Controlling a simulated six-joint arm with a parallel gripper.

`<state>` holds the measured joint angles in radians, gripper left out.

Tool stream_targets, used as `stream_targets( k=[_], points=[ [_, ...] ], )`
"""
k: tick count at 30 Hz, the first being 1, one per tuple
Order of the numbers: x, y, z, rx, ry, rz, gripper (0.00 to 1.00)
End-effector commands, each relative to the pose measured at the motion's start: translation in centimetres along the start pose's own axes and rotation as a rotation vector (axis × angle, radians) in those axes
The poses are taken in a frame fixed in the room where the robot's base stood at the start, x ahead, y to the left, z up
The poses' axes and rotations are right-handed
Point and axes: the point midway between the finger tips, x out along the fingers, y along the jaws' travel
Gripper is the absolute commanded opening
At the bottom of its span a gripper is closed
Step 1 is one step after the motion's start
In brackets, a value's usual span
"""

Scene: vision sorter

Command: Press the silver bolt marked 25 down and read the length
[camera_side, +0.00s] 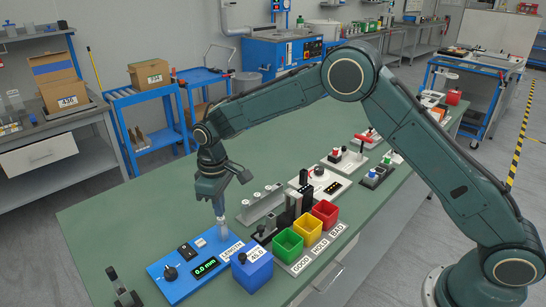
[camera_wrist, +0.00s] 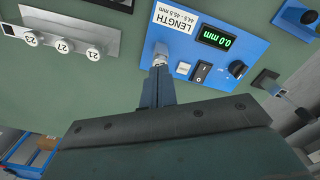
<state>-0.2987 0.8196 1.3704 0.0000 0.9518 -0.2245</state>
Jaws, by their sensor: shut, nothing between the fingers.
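My gripper (camera_side: 220,213) is shut and points down over the blue length gauge (camera_side: 180,283). A silver piece (camera_side: 222,229), which looks like the bolt, stands on the gauge right under the fingertips. In the wrist view the silver piece (camera_wrist: 160,54) shows just past my shut fingers (camera_wrist: 159,72); its number is hidden and I cannot tell whether they touch. The gauge's green display (camera_side: 205,267) reads 0.0 mm, as does the display in the wrist view (camera_wrist: 216,39). The gauge label (camera_wrist: 174,18) says LENGTH 44.5 - 45.5 mm.
A grey rack (camera_side: 262,209) holds bolts; the wrist view shows caps 23 (camera_wrist: 32,38), 27 (camera_wrist: 63,46) and 21 (camera_wrist: 93,53). A blue block marked 45.0 (camera_side: 252,274) stands beside the gauge. Green GOOD (camera_side: 288,246), yellow HOLD (camera_side: 307,230) and red BAD (camera_side: 326,215) bins stand right.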

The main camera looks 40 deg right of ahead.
Motion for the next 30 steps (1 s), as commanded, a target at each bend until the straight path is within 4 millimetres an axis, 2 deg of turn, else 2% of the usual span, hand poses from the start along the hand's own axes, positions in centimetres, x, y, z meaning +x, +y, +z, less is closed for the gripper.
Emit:
stream_targets(
  k=[30],
  points=[
    [1.5, 0.0, 0.0, 0.0, -0.001, 0.0, 0.0]
  ],
)
